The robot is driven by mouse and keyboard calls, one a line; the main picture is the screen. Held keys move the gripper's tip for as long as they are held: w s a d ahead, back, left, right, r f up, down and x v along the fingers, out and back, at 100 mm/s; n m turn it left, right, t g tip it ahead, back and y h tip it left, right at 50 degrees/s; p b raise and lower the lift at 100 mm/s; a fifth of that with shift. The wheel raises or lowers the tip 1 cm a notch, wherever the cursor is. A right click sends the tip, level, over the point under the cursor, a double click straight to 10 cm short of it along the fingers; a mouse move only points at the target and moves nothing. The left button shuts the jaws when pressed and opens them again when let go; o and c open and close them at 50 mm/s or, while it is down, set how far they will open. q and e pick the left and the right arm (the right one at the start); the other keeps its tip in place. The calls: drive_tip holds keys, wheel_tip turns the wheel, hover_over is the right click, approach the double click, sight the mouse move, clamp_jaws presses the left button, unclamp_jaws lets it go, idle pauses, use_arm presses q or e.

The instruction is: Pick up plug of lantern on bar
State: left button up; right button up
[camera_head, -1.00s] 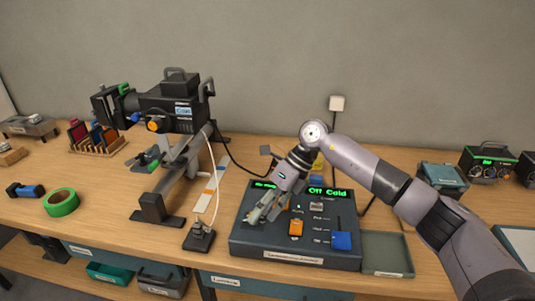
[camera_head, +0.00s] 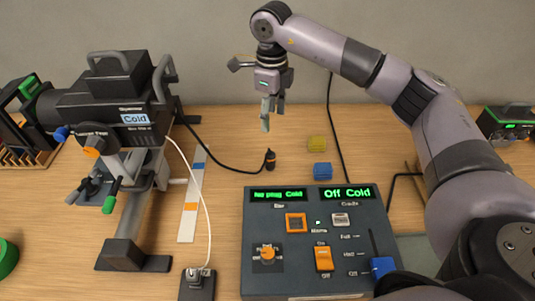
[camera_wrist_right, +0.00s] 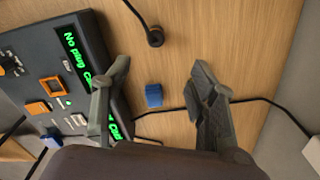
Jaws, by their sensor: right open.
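The lantern (camera_head: 110,100) stands on a grey bar at the left and carries a "Cold" label. Its black cable runs right across the table to a small black plug (camera_head: 269,158) with an orange band, lying behind the control desk. The plug also shows at the top of the right wrist view (camera_wrist_right: 155,37). My right gripper (camera_head: 271,116) hangs fingers down, open and empty, above the plug and apart from it. In the right wrist view its two fingers (camera_wrist_right: 161,70) are spread wide, with the plug beyond their tips. My left gripper is out of view.
The control desk (camera_head: 290,225) reads "No plug Cold" and "Off Cold". A blue block (camera_head: 322,171) and a yellow block (camera_head: 317,143) lie right of the plug. Bare table surrounds the plug.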

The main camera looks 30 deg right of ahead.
drive_tip(key=p, duration=0.2)
hover_over(270, 153)
drive_tip(key=f, duration=0.8)
drive_tip(key=shift+w+d, duration=0.2)
drive_tip(key=shift+w, duration=0.1)
drive_tip(key=shift+f, duration=0.4)
drive_tip(key=shift+s+a+f+p, duration=0.1)
drive_tip(key=shift+s+f+p, duration=0.2)
drive_tip(key=shift+f+p, duration=0.2)
wheel_tip(270, 153, down, 4)
drive_tip(key=shift+s+a+r+p, duration=0.15)
drive_tip(key=shift+r+p, duration=0.05)
drive_tip(key=shift+p, duration=0.65)
drive_tip(key=shift+f, duration=0.35)
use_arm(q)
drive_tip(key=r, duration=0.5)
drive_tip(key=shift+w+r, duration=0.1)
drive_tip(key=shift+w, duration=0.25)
use_arm(e)
drive_tip(key=shift+c, duration=0.3)
clamp_jaws()
